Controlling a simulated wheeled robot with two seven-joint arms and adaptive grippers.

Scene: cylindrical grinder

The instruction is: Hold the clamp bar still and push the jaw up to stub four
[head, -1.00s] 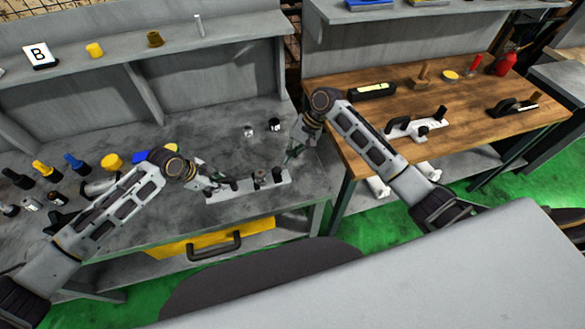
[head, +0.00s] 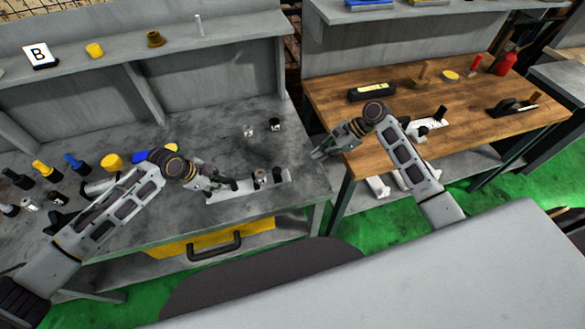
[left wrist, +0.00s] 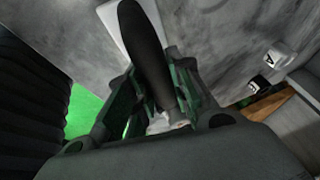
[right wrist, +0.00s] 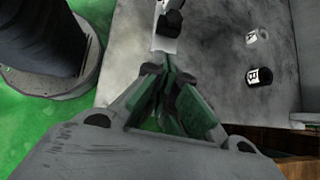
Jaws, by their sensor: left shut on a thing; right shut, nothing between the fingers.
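The clamp bar (head: 246,188) is a pale bar lying near the front edge of the grey bench, with several dark upright pieces on it. My left gripper (head: 222,184) is at its left end, shut on a black handle (left wrist: 142,45). The pale bar also shows at the top of the left wrist view (left wrist: 108,18). A dark block (head: 277,173) stands near the bar's right end; I cannot tell surely whether it is the jaw. My right gripper (head: 318,151) is shut and empty, clear to the right of the bar. The bar's end (right wrist: 163,43) and a black knob (right wrist: 171,23) show beyond its fingers.
Several coloured handled items (head: 45,170) stand at the bench's left. The wooden table (head: 450,90) at right holds another pale bar (head: 430,124). The bench between the bar and the shelf is mostly clear.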

